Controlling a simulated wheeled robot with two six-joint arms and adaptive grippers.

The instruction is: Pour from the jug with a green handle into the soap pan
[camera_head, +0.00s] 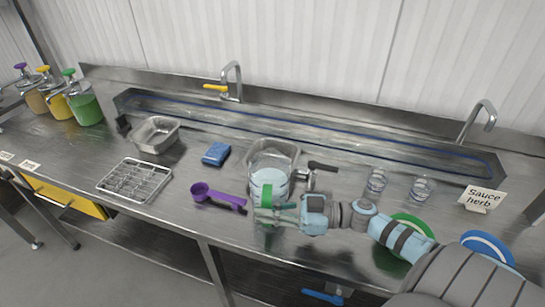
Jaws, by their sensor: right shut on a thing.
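My right gripper (284,214) comes in from the right and is shut on the green handle of a clear jug (276,178). The jug looks about upright, with pale contents, at the front of the counter's middle. It overlaps the front of a square metal pan (282,148) behind it; I cannot tell whether they touch. A second, smaller metal pan (170,125) stands farther left. No readable label shows which one is the soap pan. My left gripper is not in view.
A wire rack (134,181), a purple scoop (216,196) and a blue sponge (216,154) lie left of the jug. Clear containers (376,184), a green round item (408,222) and a blue one (487,244) are at right. Pump jars (85,106) stand far left.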

